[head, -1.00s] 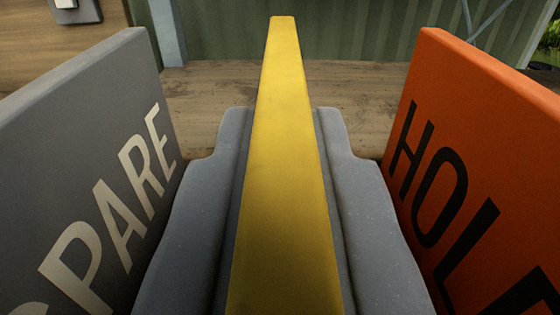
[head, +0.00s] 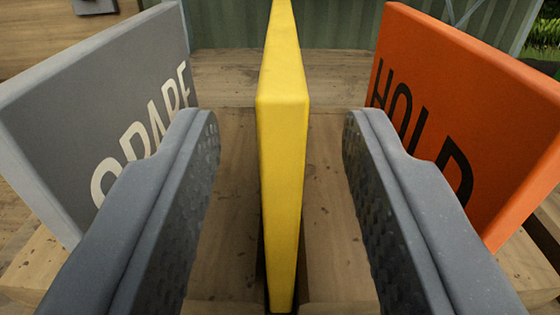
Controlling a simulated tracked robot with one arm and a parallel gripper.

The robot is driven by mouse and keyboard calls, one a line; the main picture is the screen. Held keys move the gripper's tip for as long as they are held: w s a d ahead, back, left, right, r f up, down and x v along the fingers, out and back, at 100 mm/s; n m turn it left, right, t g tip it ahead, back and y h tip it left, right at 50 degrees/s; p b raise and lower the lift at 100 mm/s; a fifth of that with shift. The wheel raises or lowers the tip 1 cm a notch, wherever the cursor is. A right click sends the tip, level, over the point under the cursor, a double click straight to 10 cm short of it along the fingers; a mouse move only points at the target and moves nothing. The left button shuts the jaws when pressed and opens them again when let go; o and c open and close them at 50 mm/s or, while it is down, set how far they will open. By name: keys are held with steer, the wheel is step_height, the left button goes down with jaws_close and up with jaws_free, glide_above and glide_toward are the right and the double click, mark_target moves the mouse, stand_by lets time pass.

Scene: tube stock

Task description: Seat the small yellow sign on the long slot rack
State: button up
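The yellow sign (head: 282,180) stands upright, seen edge-on, in the middle of the head view. Its lower end meets a dark slot in the wooden long slot rack (head: 228,245). My gripper (head: 280,135) is open, with one finger on each side of the sign and a clear gap to both. The textured inner pads of the fingers show. The sign's faces are turned too far from view to read, and how deep it sits in the slot cannot be told.
A grey sign lettered SPARE (head: 110,105) stands close outside my left finger. An orange sign lettered HOLD (head: 465,110) stands close outside my right finger. A green corrugated wall (head: 225,25) is behind the wooden surface.

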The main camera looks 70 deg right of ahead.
steer(key=p+v, duration=0.1)
steer(key=v, duration=0.7)
stand_by(0.5)
steer(key=w+a+r+n+t+y, duration=0.2)
steer(key=w+a+r+t+y, duration=0.5)
steer(key=w+r, duration=0.45)
steer(key=a+r+n+t+y, duration=0.45)
steer(key=a+r, duration=0.55)
steer(key=r, duration=0.4)
steer(key=s+a+r+n+y, duration=0.4)
steer(key=s+a+r+y, duration=0.2)
steer(key=r, duration=0.3)
steer(key=s+r+n+g, duration=0.3)
steer(key=s+r, duration=0.2)
steer(key=s, duration=0.8)
steer(key=shift+s+h, duration=0.35)
steer(key=shift+h, duration=0.1)
